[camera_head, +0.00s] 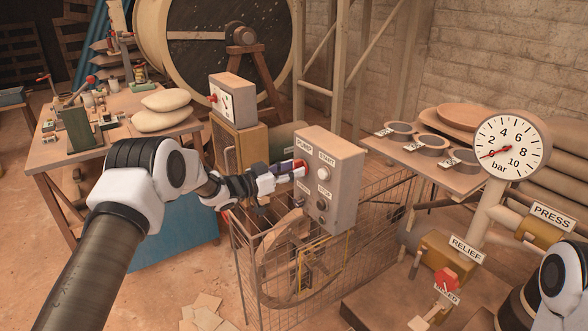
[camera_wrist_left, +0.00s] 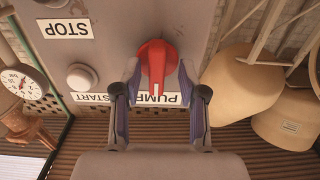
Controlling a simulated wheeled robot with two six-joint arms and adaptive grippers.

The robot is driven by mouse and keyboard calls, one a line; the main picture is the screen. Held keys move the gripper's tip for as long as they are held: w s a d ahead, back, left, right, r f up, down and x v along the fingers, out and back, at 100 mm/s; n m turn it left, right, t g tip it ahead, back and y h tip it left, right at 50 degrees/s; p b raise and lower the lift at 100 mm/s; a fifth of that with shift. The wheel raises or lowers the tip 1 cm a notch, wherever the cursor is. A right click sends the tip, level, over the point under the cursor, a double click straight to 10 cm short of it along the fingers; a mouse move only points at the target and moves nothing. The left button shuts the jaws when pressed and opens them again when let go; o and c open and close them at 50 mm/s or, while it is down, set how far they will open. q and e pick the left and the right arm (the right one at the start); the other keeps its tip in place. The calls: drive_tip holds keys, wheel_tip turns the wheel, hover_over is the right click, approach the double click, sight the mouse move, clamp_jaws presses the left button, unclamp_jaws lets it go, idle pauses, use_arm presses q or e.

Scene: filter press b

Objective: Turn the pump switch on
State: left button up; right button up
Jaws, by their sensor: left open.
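The pump switch is a red knob (camera_head: 299,166) on the front of a grey control box (camera_head: 343,185), beside the label PUMP. My left gripper (camera_head: 294,173) is at the box front, right at the knob. In the left wrist view the red knob (camera_wrist_left: 157,62) sits between the two open fingertips (camera_wrist_left: 158,78), one on each side. I cannot tell whether either finger touches it. The PUMP label shows upside down behind the fingers and is partly hidden. My right gripper is not in view; only part of that arm shows at the lower right.
A START button (camera_head: 325,172) and STOP button (camera_head: 322,205) sit beside the knob on the same face. A wire-mesh cage (camera_head: 275,290) stands below. A pressure gauge (camera_head: 510,146) and red relief handle (camera_head: 446,279) are to the right. Another grey box (camera_head: 240,100) stands behind left.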

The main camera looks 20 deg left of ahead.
use_arm(q)
drive_tip(key=shift+d+r, duration=0.2)
drive_tip(key=shift+d, duration=0.15)
drive_tip(key=shift+w+f, duration=0.1)
drive_tip(key=shift+w, duration=0.05)
clamp_jaws()
drive_tip(key=shift+m, duration=0.3)
drive_tip(key=m+b, duration=0.2)
drive_tip(key=m, duration=0.2)
drive_tip(key=shift+f+b, duration=0.1)
drive_tip(key=shift+b, duration=0.3)
drive_tip(key=m+b, duration=0.3)
drive_tip(key=m, duration=0.1)
drive_tip(key=shift+d+f+m, duration=0.1)
drive_tip(key=shift+m, duration=0.2)
drive_tip(key=m+b, duration=0.4)
drive_tip(key=m, duration=0.1)
drive_tip(key=shift+f, duration=0.2)
drive_tip(key=shift+s+d+m+b, duration=0.1)
drive_tip(key=shift+s+m+b, duration=0.1)
drive_tip(key=shift+m+b, duration=1.5)
drive_tip(key=shift+m, duration=0.3)
